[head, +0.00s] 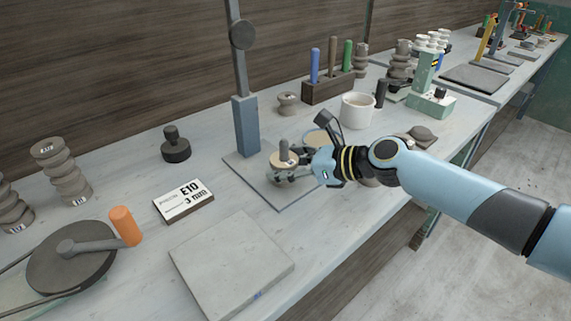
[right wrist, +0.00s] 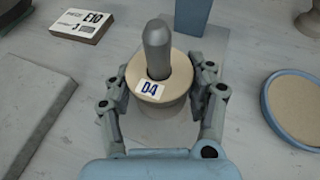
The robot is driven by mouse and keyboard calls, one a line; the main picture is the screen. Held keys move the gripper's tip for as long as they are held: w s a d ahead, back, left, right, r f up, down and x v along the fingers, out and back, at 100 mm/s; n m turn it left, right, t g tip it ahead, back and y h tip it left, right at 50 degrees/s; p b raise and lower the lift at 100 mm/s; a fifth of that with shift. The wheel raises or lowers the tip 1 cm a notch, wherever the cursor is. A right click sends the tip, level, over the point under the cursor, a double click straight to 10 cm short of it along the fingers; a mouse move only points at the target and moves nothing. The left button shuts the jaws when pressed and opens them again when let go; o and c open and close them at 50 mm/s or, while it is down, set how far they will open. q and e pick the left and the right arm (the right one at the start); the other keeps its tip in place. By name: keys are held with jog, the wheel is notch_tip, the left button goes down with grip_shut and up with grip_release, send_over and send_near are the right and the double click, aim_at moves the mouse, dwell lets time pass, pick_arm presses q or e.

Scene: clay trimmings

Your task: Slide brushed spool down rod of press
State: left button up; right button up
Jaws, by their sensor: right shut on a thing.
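The tan-topped spool (head: 279,161) carries a D4 label and has the grey round-ended rod (head: 283,145) standing up through its middle. In the right wrist view the rod (right wrist: 156,45) rises well above the spool's top (right wrist: 178,90). My right gripper (right wrist: 163,92) is shut on the spool, one finger on each side; it also shows in the head view (head: 292,172). The spool's underside and its gap to the base are hidden. The press has a blue upright (head: 246,125) and a flat grey base plate (head: 243,166). My left gripper is out of view.
A blue-rimmed dish (right wrist: 271,107) lies right of the spool in the wrist view. An E10 sign (head: 184,200), a grey slab (head: 230,263) and a dark knobbed weight (head: 175,146) lie to the left. A white mug (head: 357,111) stands behind my right arm.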

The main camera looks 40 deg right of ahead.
dwell(0.4)
jog(key=o, duration=1.4)
jog(key=shift+o, duration=0.2)
jog(key=shift+s+d+r, duration=0.1)
jog(key=shift+s+d, duration=0.1)
jog(key=shift+s, duration=0.1)
jog(key=v, duration=1.1)
jog(key=shift+s+d+r, duration=0.1)
